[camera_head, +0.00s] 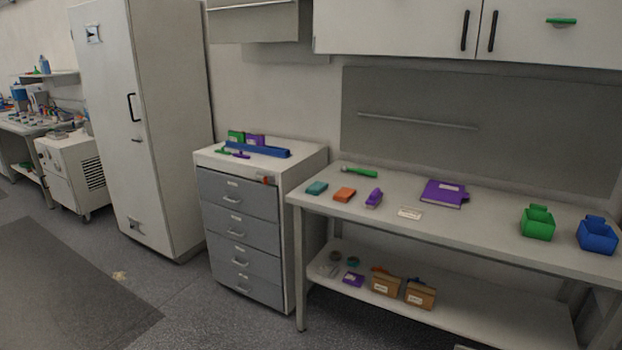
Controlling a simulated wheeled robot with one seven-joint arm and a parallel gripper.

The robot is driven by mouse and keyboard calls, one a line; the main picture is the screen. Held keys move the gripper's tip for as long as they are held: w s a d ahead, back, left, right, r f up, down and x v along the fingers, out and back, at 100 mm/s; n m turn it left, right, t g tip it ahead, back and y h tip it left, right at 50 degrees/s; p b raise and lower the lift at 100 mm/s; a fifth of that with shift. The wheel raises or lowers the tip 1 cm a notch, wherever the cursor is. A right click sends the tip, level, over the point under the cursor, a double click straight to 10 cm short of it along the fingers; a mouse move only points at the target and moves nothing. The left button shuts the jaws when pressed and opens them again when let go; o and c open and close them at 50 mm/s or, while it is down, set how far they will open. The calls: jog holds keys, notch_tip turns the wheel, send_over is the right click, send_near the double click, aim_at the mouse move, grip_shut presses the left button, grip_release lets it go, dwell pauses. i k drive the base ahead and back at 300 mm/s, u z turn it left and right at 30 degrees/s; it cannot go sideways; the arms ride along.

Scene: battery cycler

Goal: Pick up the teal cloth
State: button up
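My gripper is not in view.
A purple tape dispenser (374,198), white card (410,213), purple book (444,193), green-handled tool (358,171), and green (538,222) and blue (597,234) bins share the bench. A grey drawer cabinet (240,235) stands left. Open floor (170,310) lies in front.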

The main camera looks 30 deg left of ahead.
aim_at(316, 189)
jog(key=u, duration=0.35)
jog(key=i, duration=1.9)
jog(key=u, duration=1.45)
jog(key=i, duration=1.1)
jog(key=u, duration=1.3)
jog(key=i, duration=0.25)
jog(key=u, duration=0.1)
